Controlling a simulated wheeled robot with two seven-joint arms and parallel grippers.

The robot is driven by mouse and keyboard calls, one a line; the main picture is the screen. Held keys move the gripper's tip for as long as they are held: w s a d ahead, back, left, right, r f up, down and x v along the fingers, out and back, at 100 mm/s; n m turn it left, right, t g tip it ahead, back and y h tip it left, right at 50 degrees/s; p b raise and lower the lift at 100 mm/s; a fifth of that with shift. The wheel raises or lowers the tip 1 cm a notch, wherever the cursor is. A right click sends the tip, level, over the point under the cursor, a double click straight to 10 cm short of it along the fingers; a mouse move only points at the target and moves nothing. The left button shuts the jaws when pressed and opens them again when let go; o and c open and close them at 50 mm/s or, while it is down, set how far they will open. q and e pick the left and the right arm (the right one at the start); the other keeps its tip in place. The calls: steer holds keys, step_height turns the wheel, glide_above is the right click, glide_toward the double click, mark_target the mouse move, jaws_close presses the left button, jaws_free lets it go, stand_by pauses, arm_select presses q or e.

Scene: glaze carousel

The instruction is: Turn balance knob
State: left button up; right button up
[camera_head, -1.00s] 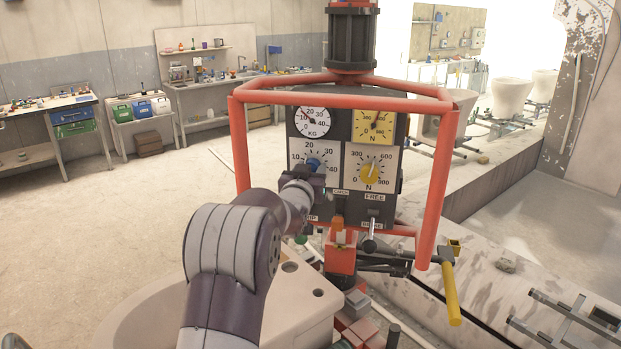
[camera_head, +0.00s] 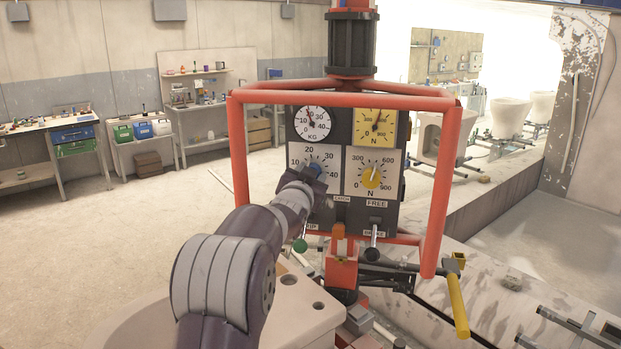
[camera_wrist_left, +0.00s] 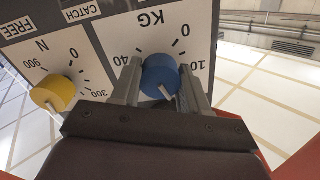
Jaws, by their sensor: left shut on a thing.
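The blue balance knob (camera_head: 314,169) sits on the lower left white dial of the dark control panel (camera_head: 344,213). My left gripper (camera_head: 309,178) is shut on this knob. In the left wrist view the blue knob (camera_wrist_left: 160,75) lies between the two grey fingers of my left gripper (camera_wrist_left: 161,88), with the KG scale upside down around it. My gripper hides part of the lower left dial in the head view. The KG gauge (camera_head: 312,122) above has its needle near the top, left of the 20 mark. My right gripper is not in view.
A yellow knob (camera_head: 372,177) on an N scale sits to the right of the blue knob. An orange tubular frame (camera_head: 441,190) surrounds the panel. Levers (camera_head: 373,246) stick out below it. A pale basin (camera_head: 292,318) stands in front.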

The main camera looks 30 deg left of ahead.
arm_select(q)
steer(key=shift+f, duration=0.4)
steer(key=o, duration=1.1)
steer(key=shift+c, duration=0.2)
steer(key=shift+r, duration=0.1)
steer(key=b+v, duration=0.4)
steer(key=v, duration=0.8)
steer(key=shift+s+b, duration=0.3)
steer(key=shift+b, duration=0.05)
